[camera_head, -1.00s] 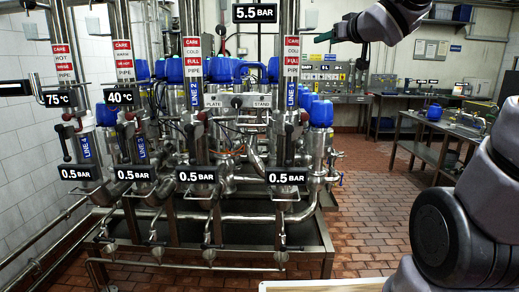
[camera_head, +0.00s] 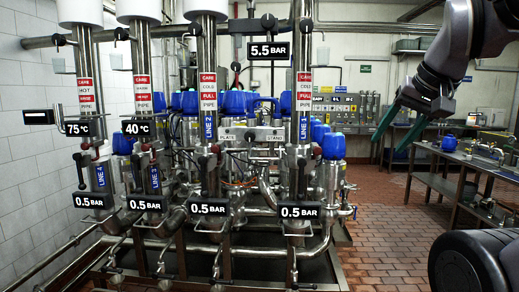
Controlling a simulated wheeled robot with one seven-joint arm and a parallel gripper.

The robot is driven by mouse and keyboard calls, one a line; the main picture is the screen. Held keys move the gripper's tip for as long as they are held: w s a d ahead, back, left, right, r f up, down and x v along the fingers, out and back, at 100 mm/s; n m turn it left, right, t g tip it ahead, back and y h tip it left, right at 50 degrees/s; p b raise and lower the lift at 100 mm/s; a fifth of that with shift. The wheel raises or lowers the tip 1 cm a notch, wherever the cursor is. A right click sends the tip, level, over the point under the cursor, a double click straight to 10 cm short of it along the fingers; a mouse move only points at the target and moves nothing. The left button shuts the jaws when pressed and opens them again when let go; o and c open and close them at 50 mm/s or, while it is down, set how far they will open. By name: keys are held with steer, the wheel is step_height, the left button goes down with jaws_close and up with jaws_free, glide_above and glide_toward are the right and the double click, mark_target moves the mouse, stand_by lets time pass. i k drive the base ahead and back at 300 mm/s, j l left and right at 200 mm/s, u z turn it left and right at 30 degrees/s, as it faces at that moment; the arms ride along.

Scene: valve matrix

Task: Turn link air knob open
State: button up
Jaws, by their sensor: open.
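My gripper (camera_head: 388,146) is at the right, with two teal fingers pointing down and left. They are apart with nothing between them. It hangs in front of the back-wall benches, to the right of the valve rig and clear of it. The valve rig (camera_head: 208,118) has several steel pipes with small dark and red handles. A 5.5 BAR display (camera_head: 268,51) hangs at its upper middle, with a small knob (camera_head: 268,21) above it on a horizontal pipe. No label shows which knob is the link air one, so I cannot tell it apart.
Several 0.5 BAR displays (camera_head: 300,211) and blue valve heads (camera_head: 333,146) crowd the rig. A steel table (camera_head: 446,187) stands at the right. The tiled floor (camera_head: 376,240) between rig and table is clear.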

mark_target(250, 135)
steer(key=k+j, duration=0.1)
steer(key=j, duration=0.35)
steer(key=k+j, duration=0.1)
steer(key=j, duration=0.4)
steer(key=k+j, duration=0.1)
steer(key=j, duration=0.35)
steer(key=z, duration=0.05)
